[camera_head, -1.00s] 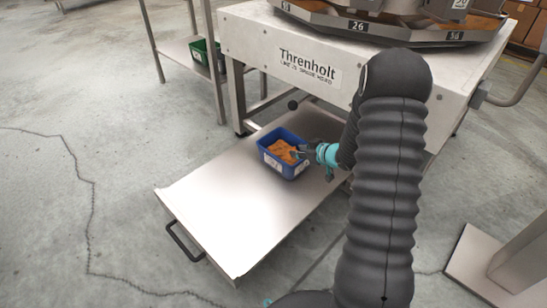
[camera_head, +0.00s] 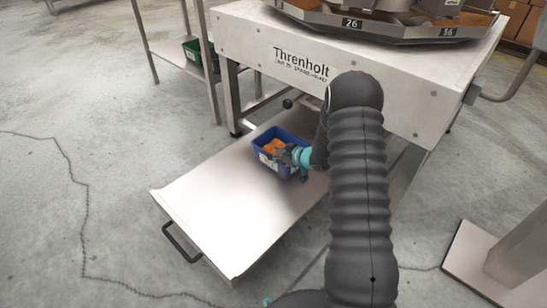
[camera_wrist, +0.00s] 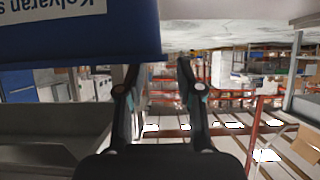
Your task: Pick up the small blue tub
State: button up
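The small blue tub (camera_head: 263,160) holds orange contents and has a pale label on its side. It stands upright on a flat metal tray (camera_head: 220,205) below the Threnholt machine. My gripper (camera_head: 285,153) is at the tub's right side, close to its rim, and hides part of it. In the wrist view the blue wall (camera_wrist: 80,42) with upside-down lettering fills the upper left. The two fingers of my gripper (camera_wrist: 157,68) show apart there, with no tub wall clearly between them. I cannot tell whether a finger touches the tub.
The Threnholt machine body (camera_head: 235,45) overhangs the back of the tray. A green box (camera_head: 192,52) sits on a shelf of the metal stand at the left. A dark handle (camera_head: 180,243) is on the tray's front edge.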

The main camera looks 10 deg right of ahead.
jog(key=x, duration=0.5)
jog(key=shift+s+f, duration=0.1)
grip_shut()
